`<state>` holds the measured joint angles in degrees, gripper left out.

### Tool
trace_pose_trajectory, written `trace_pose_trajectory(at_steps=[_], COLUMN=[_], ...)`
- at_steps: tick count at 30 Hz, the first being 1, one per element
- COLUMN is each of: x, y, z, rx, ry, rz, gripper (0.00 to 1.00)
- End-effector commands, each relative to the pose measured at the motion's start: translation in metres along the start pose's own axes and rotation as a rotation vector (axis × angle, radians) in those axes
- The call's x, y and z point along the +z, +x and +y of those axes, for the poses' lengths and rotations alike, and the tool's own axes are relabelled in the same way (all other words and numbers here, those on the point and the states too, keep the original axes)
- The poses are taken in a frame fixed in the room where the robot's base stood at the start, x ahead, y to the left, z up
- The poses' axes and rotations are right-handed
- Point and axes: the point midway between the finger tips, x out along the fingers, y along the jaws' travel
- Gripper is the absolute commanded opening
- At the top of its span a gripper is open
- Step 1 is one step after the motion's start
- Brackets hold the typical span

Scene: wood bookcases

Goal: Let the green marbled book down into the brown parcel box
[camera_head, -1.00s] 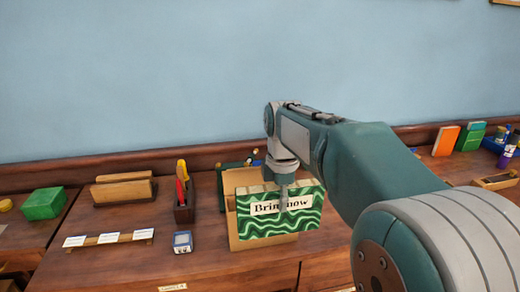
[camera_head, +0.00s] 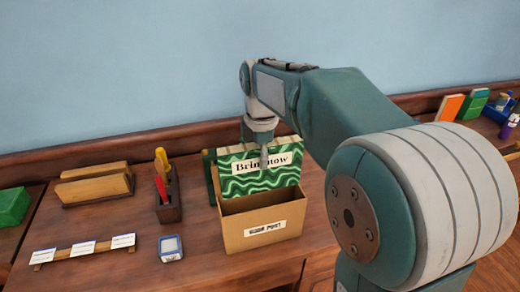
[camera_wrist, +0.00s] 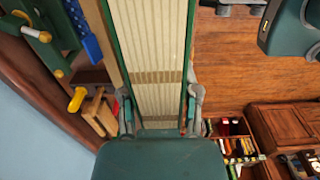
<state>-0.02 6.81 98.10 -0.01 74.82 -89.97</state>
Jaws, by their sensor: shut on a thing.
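The green marbled book (camera_head: 262,180) has wavy light and dark green stripes and a white title label partly covered by my gripper (camera_head: 264,158). My gripper is shut on the book from above. In the wrist view, my fingers (camera_wrist: 160,112) sit on both sides of the book (camera_wrist: 155,60), with its pale page edge between green covers. The brown parcel box (camera_head: 262,232) stands on the desk, open at the top, with a white label on its front. The book's lower part is hidden behind the box's front wall. I cannot tell how deep it sits.
A pen holder (camera_head: 169,205) with red and yellow items stands left of the box. A small blue-grey device (camera_head: 170,248), a label strip (camera_head: 84,250) and a wooden letter rack (camera_head: 96,186) are further left. Upright books (camera_head: 460,106) stand at the far right.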

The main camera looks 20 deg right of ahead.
Motion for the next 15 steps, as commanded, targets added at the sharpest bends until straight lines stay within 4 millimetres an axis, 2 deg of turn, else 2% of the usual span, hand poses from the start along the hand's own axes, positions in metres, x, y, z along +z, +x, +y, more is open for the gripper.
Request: trace_pose_trajectory(at_steps=[15], x=[0.000], y=[0.043], z=[0.000], rx=[0.000], ry=[0.000], rz=[0.000], gripper=[0.00])
